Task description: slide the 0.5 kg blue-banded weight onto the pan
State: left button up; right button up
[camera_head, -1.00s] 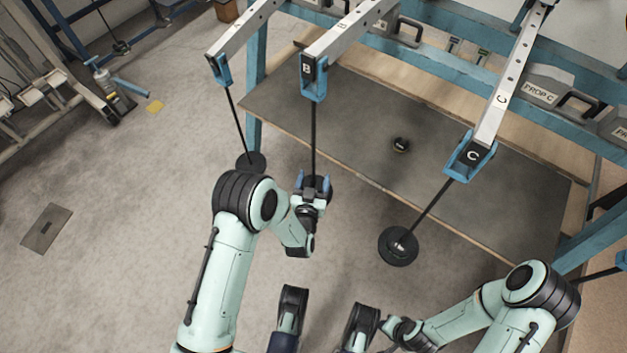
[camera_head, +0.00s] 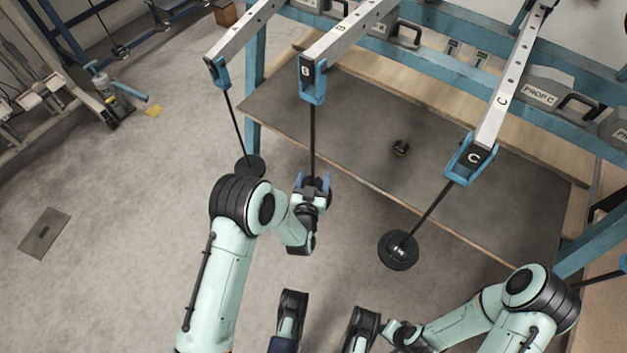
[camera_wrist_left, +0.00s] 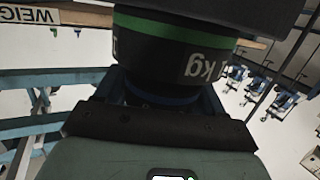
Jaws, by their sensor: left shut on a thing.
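My left gripper (camera_head: 313,183) is at the pan (camera_head: 325,196) under lever B, its blue fingers either side of the rod. The left wrist view appears upside down. There the left gripper (camera_wrist_left: 162,98) is shut on a dark weight with a blue band (camera_wrist_left: 165,98). This weight is against a larger green-banded weight (camera_wrist_left: 175,40) whose label ends in "kg"; whether they touch is unclear. A dark round body (camera_wrist_left: 210,12), probably the pan, lies beyond. My right gripper (camera_head: 327,308) seems open and empty at the bottom of the head view.
Pan A (camera_head: 250,166) hangs left of my left gripper. Levers B (camera_head: 340,42) and C (camera_head: 505,90) reach overhead.

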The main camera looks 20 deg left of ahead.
pick_arm(q)
jog(key=shift+f+b, duration=0.35)
jog(key=shift+f, duration=0.05)
dwell(0.6)
jog(key=o, duration=1.3)
jog(key=shift+f, duration=0.1)
jog(key=shift+s, duration=0.1)
jog(key=shift+s+d+r+p, duration=0.1)
jog(key=shift+s+r+p, duration=0.15)
jog(key=shift+s+p, duration=0.65)
jog(key=shift+s+d+r+p, duration=0.15)
jog(key=shift+s+p, duration=0.35)
jog(key=shift+s, duration=0.75)
jog(key=shift+s+d+r+p, duration=0.15)
jog(key=shift+s+p, duration=0.3)
jog(key=shift+s, duration=0.75)
jog(key=shift+a, duration=0.1)
